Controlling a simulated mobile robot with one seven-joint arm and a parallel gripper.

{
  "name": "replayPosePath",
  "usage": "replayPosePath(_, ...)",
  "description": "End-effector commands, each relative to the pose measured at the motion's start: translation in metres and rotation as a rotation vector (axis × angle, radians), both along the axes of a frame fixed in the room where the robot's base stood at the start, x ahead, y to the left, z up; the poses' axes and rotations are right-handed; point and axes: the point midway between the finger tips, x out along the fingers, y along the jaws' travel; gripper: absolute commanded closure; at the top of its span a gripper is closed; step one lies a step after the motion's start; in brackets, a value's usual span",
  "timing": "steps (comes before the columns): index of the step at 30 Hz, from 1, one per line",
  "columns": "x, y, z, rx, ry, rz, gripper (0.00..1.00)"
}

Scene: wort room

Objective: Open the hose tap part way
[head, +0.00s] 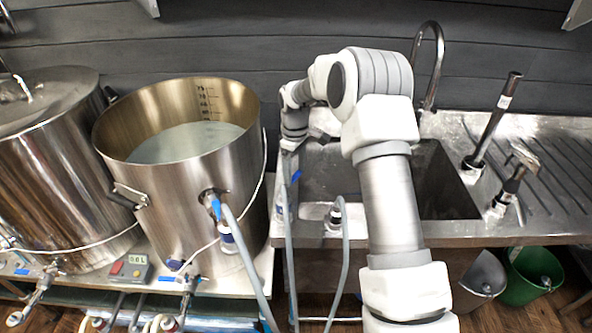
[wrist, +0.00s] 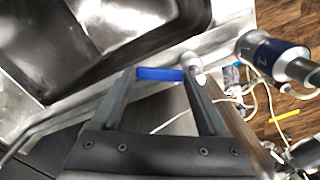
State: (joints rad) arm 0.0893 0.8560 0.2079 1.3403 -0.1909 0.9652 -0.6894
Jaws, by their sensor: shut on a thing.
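The hose tap's blue lever (wrist: 160,74) lies between my fingertips in the wrist view, and my gripper (wrist: 158,78) is shut on it. The pale metal tap body (wrist: 193,66) is at the lever's right end, by the sink's front rim. In the head view, a bit of blue lever (head: 296,177) shows just below my gripper (head: 292,150), at the sink's left front corner. My fingers are small and partly hidden there. How far the lever is turned, I cannot tell.
A steel kettle (head: 185,185) with pale liquid and its own blue-handled tap (head: 213,205) stands left of the sink (head: 320,215). Grey hoses (head: 343,270) hang at the front. A grey bucket (head: 482,280) and a green bucket (head: 530,280) stand below, right.

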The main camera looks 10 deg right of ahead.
Motion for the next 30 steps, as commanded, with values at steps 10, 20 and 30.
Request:
replayPosePath(10, 0.001, 0.000, 0.001, 0.001, -0.003, 0.005, 1.00)
replayPosePath(20, 0.001, 0.000, 0.000, 0.000, -0.001, 0.004, 0.00)
replayPosePath(30, 0.002, 0.000, 0.029, 0.000, -0.006, 0.004, 0.00)
